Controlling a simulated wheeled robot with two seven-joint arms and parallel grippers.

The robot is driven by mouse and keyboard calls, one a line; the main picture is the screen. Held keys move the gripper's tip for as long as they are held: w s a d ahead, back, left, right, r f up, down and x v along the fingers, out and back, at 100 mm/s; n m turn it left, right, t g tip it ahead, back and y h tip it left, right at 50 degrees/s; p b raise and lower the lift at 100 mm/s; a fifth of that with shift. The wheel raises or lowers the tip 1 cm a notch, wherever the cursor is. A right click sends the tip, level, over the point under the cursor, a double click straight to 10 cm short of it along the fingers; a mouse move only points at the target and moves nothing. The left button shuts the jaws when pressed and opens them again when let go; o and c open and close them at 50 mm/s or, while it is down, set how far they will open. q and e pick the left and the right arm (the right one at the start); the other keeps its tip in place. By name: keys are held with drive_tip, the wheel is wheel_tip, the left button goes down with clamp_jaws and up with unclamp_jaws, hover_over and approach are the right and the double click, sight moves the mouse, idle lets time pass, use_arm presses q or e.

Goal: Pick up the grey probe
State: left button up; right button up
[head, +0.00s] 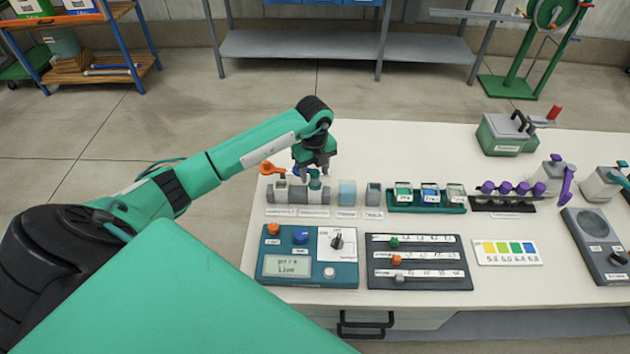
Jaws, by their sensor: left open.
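My left gripper (315,172) is open and points down over the back left part of the table, just above a grey probe holder block (298,196). A small upright piece with a teal top (315,184) stands in the block directly under the fingers. A grey upright piece (281,190) stands in the block to its left. The pieces are too small to tell for sure which one is the grey probe. The fingers partly cover this area, and I cannot tell whether they touch anything. My right gripper is not in view.
An orange-handled item (272,169) lies behind the block. Small cups (347,193), a green rack of jars (427,199) and purple-capped vials (505,188) stand to the right. A meter box (310,255) and a dark slider panel (418,262) lie in front. The table's back middle is clear.

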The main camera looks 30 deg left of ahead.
sight(315, 186)
use_arm(q)
drive_tip(key=shift+w+f+p, duration=0.2)
drive_tip(key=shift+f+p, duration=0.15)
drive_tip(key=shift+f, duration=1.25)
drive_tip(key=c, duration=0.9)
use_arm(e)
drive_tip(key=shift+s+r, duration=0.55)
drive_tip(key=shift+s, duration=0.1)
